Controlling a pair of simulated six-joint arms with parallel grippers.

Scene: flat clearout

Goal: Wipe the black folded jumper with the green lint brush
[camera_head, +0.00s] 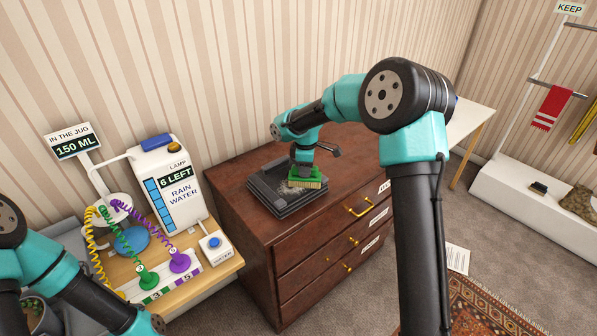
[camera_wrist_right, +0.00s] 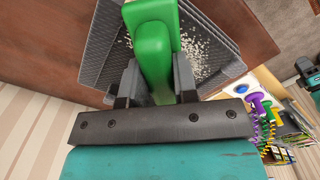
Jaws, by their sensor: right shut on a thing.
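The black folded jumper (camera_head: 266,190) lies on top of the brown dresser; it also shows in the right wrist view (camera_wrist_right: 103,58), with pale lint specks scattered on its middle and right part. My right gripper (camera_head: 303,166) is shut on the green lint brush (camera_head: 306,174), above the jumper's right part. In the right wrist view the green handle (camera_wrist_right: 152,50) sits between the two fingers. The brush's tan bristles face down at the jumper; I cannot tell for sure whether they touch it. Only links of my left arm show at the lower left; its gripper is out of view.
The dresser (camera_head: 240,205) has gold-handled drawers. At the right are a white platform (camera_head: 530,205), a rail with a red scarf (camera_head: 552,107), and a rug (camera_head: 480,310).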

